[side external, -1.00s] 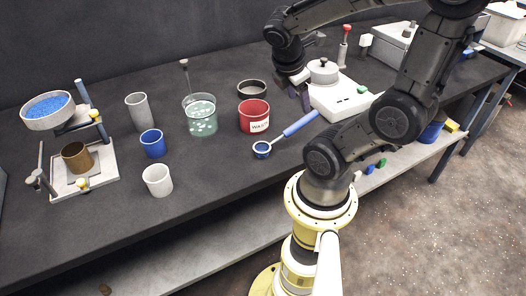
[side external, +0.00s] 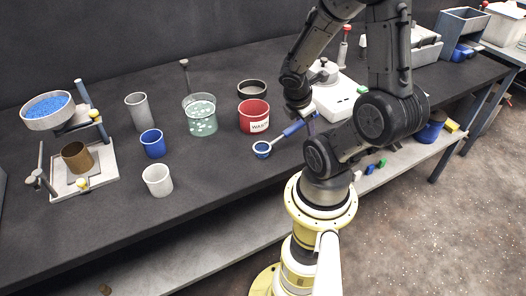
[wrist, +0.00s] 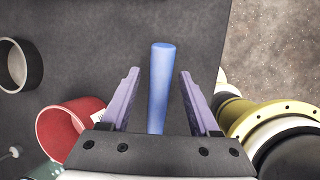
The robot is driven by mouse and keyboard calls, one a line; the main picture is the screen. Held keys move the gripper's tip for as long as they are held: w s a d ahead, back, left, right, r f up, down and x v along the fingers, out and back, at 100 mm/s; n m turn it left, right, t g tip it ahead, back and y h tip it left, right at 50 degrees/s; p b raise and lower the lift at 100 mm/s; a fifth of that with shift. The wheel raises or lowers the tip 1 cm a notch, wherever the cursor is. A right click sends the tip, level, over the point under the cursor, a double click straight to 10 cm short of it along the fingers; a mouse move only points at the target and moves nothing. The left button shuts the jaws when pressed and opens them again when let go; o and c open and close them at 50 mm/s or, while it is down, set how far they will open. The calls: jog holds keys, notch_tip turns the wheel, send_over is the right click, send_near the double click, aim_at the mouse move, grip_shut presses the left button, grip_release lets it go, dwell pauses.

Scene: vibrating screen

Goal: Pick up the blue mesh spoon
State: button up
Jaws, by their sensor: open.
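The blue mesh spoon (side external: 264,148) lies on the dark bench, its round bowl toward the left and its blue handle running up to the right. In the wrist view the blue handle (wrist: 162,85) lies between the two purple fingers of my gripper (wrist: 158,90), with a gap on each side. My gripper is open and over the handle; it also shows in the side view (side external: 309,122). I cannot tell the exact height of the fingers above the handle. The spoon's bowl is hidden in the wrist view.
A red waste cup (side external: 253,117) stands close to the spoon, with a dark ring (side external: 251,89) behind it. A glass beaker (side external: 200,118) stands further left. A white device (side external: 338,100) sits behind my gripper. The bench's front edge is near the spoon.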

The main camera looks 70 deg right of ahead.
jog(key=shift+x, duration=1)
jog(key=shift+w, duration=0.1)
grip_shut()
